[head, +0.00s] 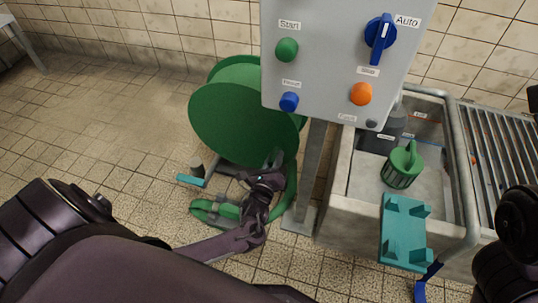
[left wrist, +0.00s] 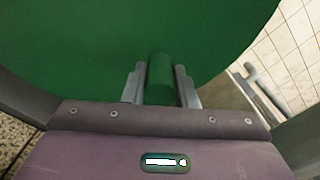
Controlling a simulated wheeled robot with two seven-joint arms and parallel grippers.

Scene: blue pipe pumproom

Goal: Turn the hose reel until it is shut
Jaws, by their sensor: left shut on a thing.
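The hose reel (head: 232,118) is a large green disc low on the floor, left of the grey control panel's post. A second green disc edge shows behind it. My left gripper (head: 275,160) is at the reel's lower right face. In the left wrist view the green reel face (left wrist: 75,50) fills most of the picture. There my left gripper (left wrist: 160,82) has its two fingers on either side of a short green handle (left wrist: 160,78) and is shut on it. The handle is hidden in the head view. My right gripper is out of sight.
The control panel (head: 330,60) on its post (head: 311,175) stands close right of the reel. Further right is a concrete basin (head: 335,215) with a green container (head: 402,166) and a teal bracket (head: 405,232). Open tiled floor (head: 100,120) lies to the left.

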